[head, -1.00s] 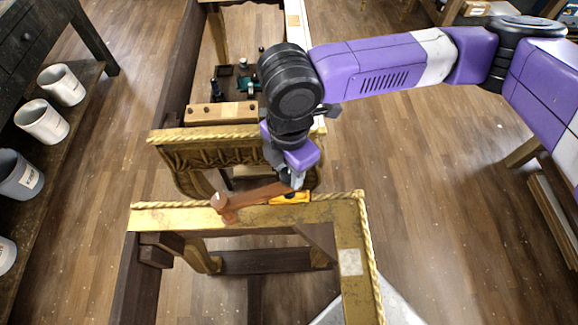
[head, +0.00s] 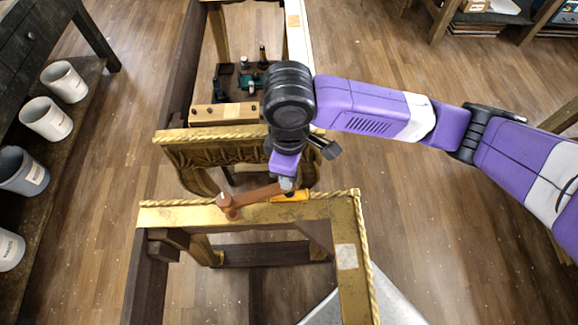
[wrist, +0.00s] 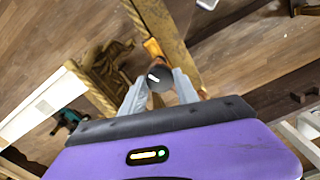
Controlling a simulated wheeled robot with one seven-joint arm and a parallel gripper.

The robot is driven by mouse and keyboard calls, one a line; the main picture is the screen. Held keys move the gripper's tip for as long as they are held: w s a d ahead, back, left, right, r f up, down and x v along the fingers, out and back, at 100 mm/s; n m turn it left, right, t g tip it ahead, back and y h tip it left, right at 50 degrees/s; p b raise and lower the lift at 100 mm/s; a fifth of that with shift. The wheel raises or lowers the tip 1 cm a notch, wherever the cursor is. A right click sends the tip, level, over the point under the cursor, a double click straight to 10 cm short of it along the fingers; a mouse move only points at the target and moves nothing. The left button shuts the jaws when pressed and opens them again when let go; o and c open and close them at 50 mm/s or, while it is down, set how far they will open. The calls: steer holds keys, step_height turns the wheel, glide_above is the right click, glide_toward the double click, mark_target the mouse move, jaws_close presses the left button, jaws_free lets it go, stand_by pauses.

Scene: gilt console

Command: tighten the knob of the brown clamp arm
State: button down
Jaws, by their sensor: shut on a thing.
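The brown clamp arm (head: 250,196) lies along the gilt frame's top rail, with a rounded end at the left. Its right end runs under my gripper (head: 288,184), which points down over the rail. In the wrist view, the two pale fingers of my gripper (wrist: 160,88) are shut on a dark round knob (wrist: 157,76), one finger on each side. The knob is mostly hidden by my gripper in the head view. A yellow-orange piece (head: 291,197) sits on the rail beside the clamp arm's right end, and it also shows in the wrist view (wrist: 152,47).
The gilt console frame (head: 346,230) stands in front, with open space inside it. A carved gilt panel (head: 215,158) stands just behind. A wooden block with holes (head: 224,113) and small bottles lie farther back. White pots (head: 47,119) line a left shelf. Floor at right is clear.

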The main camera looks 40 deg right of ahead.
steer(key=m, duration=0.1)
steer(key=m+p, duration=0.1)
steer(key=m, duration=0.2)
steer(key=shift+r+m+p, duration=0.25)
steer(key=shift+m+p, duration=0.05)
steer(key=m+p, duration=0.1)
steer(key=m, duration=0.3)
steer(key=shift+m+p, duration=0.3)
steer(key=shift+p, duration=0.1)
steer(key=m, duration=0.3)
steer(key=shift+m, duration=0.3)
steer(key=m, duration=0.4)
steer(key=shift+m, duration=0.3)
steer(key=m, duration=1.2)
steer(key=shift+m, duration=2.4)
